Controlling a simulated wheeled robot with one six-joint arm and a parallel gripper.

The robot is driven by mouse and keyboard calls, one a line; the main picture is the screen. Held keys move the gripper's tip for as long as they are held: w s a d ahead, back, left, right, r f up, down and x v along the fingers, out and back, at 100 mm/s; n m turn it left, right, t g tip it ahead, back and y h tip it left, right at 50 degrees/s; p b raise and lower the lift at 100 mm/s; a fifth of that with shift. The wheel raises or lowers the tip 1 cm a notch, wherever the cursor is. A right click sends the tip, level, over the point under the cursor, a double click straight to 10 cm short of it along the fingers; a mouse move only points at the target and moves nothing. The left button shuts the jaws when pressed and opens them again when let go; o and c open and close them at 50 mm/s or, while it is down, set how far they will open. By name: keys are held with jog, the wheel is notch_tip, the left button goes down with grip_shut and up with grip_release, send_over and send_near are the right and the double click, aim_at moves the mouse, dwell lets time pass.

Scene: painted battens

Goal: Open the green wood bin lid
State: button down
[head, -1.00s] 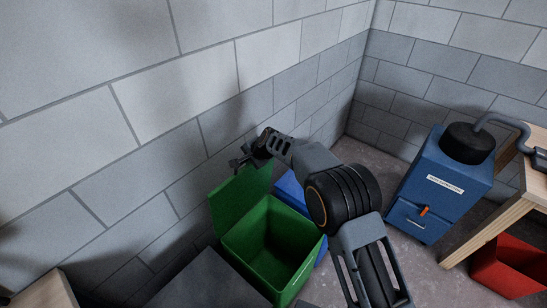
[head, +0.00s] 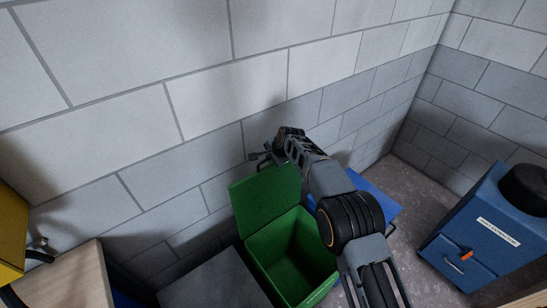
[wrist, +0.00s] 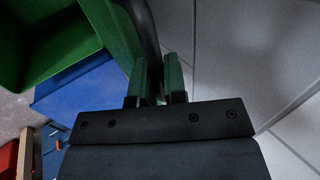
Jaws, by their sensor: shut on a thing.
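The green wood bin (head: 290,258) stands on the floor by the block wall, its inside open to view and empty as far as it shows. Its green lid (head: 266,198) stands raised at the back, near the wall. My gripper (head: 262,158) is at the lid's top edge, partly hidden by my wrist. In the wrist view my gripper (wrist: 158,82) is shut on a dark curved bar, which looks like the lid's handle (wrist: 149,35). The lid (wrist: 110,28) and the bin's inside (wrist: 40,40) show at the upper left there.
A blue bin (head: 375,190) stands just right of the green one, partly behind my arm. A grey box top (head: 215,282) is close on the left. A blue cabinet (head: 480,235) stands at the right. Floor (head: 425,190) shows between the blue bin and cabinet.

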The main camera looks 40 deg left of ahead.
jog(key=shift+s+d+f, duration=0.1)
jog(key=shift+f, duration=0.15)
jog(key=c, duration=1.2)
grip_release()
jog(key=shift+r, duration=0.15)
jog(key=b+v, duration=0.4)
jog(key=v, duration=0.9)
jog(key=shift+d+r, duration=0.15)
jog(key=shift+r, duration=0.15)
